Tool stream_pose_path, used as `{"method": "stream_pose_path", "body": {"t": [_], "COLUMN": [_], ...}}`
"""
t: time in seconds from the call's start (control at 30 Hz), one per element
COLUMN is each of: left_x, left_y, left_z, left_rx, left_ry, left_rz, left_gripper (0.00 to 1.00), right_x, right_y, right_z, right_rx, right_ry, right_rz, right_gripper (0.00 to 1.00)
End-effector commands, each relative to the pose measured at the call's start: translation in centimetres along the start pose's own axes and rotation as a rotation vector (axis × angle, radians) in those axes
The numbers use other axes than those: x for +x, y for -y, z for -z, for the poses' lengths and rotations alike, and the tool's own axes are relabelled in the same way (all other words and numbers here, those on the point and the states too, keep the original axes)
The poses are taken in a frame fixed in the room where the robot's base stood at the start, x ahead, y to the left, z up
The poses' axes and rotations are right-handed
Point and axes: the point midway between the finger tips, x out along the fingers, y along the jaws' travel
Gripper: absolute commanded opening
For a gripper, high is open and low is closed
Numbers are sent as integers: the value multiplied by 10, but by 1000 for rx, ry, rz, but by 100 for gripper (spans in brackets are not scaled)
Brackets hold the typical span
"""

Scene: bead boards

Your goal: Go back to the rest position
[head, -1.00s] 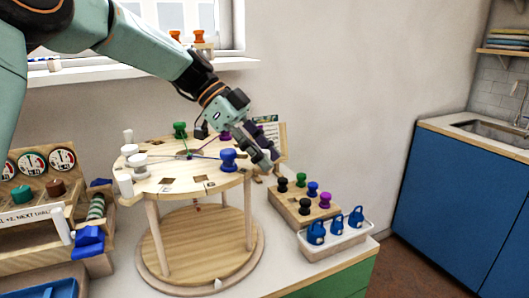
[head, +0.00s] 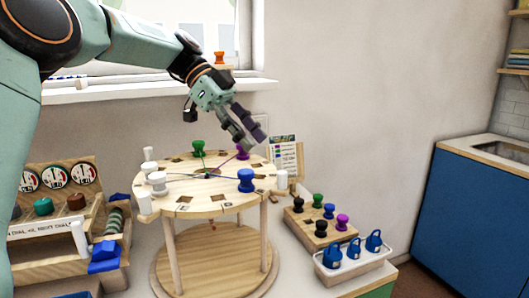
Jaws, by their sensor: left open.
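My left gripper (head: 250,142) is open and empty. It hangs in the air over the back right part of the round wooden table board (head: 205,210), pointing down and to the right. Coloured cords run between the pegs and the middle. My right gripper is not in view.
At the right, a wooden block (head: 297,224) holds several coloured pegs, beside a white tray (head: 352,268) with blue padlock-like pieces. A wooden rack with dials (head: 83,173) stands at the left. A small card (head: 283,155) stands behind the board. Air above the right side is free.

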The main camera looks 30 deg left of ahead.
Motion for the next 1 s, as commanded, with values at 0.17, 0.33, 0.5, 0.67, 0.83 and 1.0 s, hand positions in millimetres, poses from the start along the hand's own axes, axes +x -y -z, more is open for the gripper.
{"method": "stream_pose_path", "body": {"t": [0.17,0.33,0.5,0.67,0.83,1.0], "left_x": [-14,-16,-16,-16,-21,-44], "left_y": [0,0,0,0,0,0], "left_z": [-1,-1,0,0,4,28], "left_rx": [-1,-2,-2,-1,-1,-1], "left_ry": [0,0,0,0,0,0], "left_rz": [-1,-1,-1,-1,-1,-1], "left_gripper": [42,42,42,42,42,42], "right_x": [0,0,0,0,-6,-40], "right_y": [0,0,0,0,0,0], "right_z": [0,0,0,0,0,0], "right_rx": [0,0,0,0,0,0], "right_ry": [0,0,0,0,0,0], "right_rz": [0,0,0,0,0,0], "right_gripper": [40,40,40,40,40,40]}}
